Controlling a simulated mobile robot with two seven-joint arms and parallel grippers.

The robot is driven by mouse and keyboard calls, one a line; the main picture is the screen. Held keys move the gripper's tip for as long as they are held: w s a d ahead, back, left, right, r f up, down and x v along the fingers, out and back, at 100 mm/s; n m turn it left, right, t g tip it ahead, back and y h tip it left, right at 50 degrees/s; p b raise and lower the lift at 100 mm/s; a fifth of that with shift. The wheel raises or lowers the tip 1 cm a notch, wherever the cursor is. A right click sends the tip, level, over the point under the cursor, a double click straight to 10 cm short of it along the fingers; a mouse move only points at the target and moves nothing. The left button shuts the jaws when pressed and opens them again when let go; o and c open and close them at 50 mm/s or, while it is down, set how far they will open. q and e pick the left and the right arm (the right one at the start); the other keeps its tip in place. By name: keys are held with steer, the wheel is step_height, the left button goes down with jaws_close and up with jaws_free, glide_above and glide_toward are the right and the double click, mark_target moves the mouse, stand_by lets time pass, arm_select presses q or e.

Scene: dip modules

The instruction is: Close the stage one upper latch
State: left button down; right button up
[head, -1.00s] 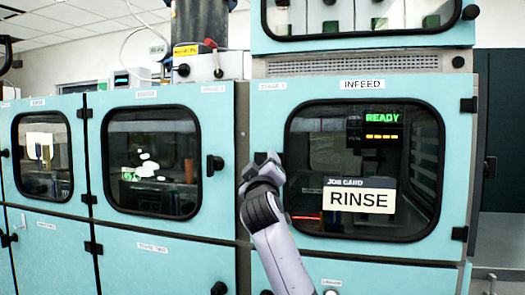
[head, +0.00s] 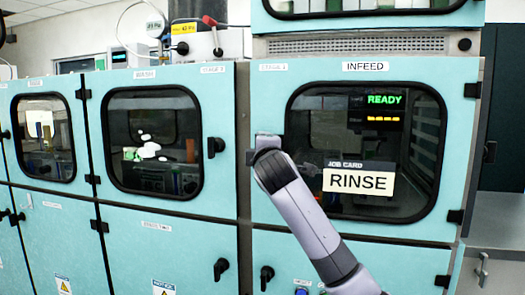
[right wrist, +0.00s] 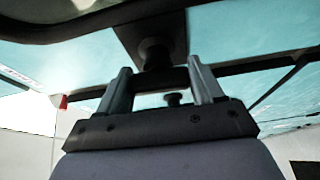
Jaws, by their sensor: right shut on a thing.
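The stage one upper door (head: 372,230) with its dark window appears shut in the head view. My right gripper (head: 266,142) is at the left edge of this door, where its latch sits, and hides most of that latch. In the right wrist view my right gripper (right wrist: 158,76) has its two fingers on either side of the dark latch handle (right wrist: 156,54), shut on it. The exact turn of the handle is hard to tell. My left gripper is not in view.
The stage two door (head: 152,215) to the left has its own dark latch (head: 215,146). Two lower latches sit below, one on the left cabinet (head: 220,268) and one on the stage one cabinet (head: 266,278). A job card reading RINSE (head: 358,182) shows in the window.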

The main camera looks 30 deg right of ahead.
steer(key=shift+n, duration=0.3)
stand_by(0.4)
steer(key=o, duration=1)
steer(key=shift+c, duration=0.2)
steer(key=b+v, duration=0.1)
steer(key=v, duration=0.6)
steer(key=shift+b, duration=0.4)
